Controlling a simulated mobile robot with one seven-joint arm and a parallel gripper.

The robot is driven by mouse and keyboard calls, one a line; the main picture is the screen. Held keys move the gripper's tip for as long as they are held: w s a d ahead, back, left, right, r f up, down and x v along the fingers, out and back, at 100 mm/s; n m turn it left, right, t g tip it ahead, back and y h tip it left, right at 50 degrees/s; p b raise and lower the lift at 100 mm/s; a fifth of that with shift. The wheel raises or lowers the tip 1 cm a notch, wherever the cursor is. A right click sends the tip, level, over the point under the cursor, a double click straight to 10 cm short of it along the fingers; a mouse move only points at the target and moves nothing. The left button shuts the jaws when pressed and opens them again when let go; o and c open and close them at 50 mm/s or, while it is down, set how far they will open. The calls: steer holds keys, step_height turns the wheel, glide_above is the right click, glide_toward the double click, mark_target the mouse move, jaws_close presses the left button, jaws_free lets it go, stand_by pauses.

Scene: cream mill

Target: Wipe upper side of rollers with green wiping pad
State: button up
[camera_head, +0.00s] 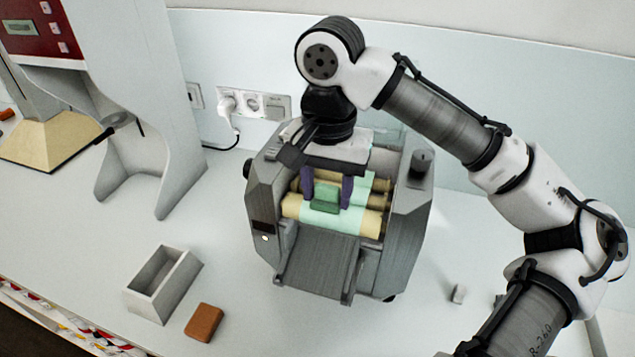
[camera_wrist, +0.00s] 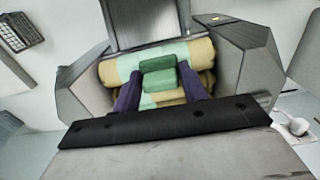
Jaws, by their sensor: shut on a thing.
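The mill (camera_head: 402,235) stands on the bench in the head view, with tan rollers (camera_head: 371,223) lying across its top. The rollers carry pale green bands around their middles and also show in the wrist view (camera_wrist: 204,51). My gripper (camera_head: 327,193) points down between the mill's side walls. Its dark purple fingers are shut on the green wiping pad (camera_head: 325,197), one on each side. In the wrist view the pad (camera_wrist: 158,81) sits between the fingers over the rollers. I cannot tell whether it touches them.
A grey open box (camera_head: 162,283) and a brown block (camera_head: 204,322) lie on the bench at the front left. A white stand (camera_head: 143,120) rises at the left. The mill's side walls rise close on both sides of my gripper. Small grey pieces (camera_head: 458,294) lie right of the mill.

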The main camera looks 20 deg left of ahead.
steer(key=shift+d, duration=0.55)
steer(key=shift+w+a+f, duration=0.1)
steer(key=shift+w, duration=4.65)
steer(key=shift+s, duration=1.5)
steer(key=shift+s+f, duration=0.1)
steer(key=shift+s, duration=1.7)
steer(key=shift+s, duration=1.5)
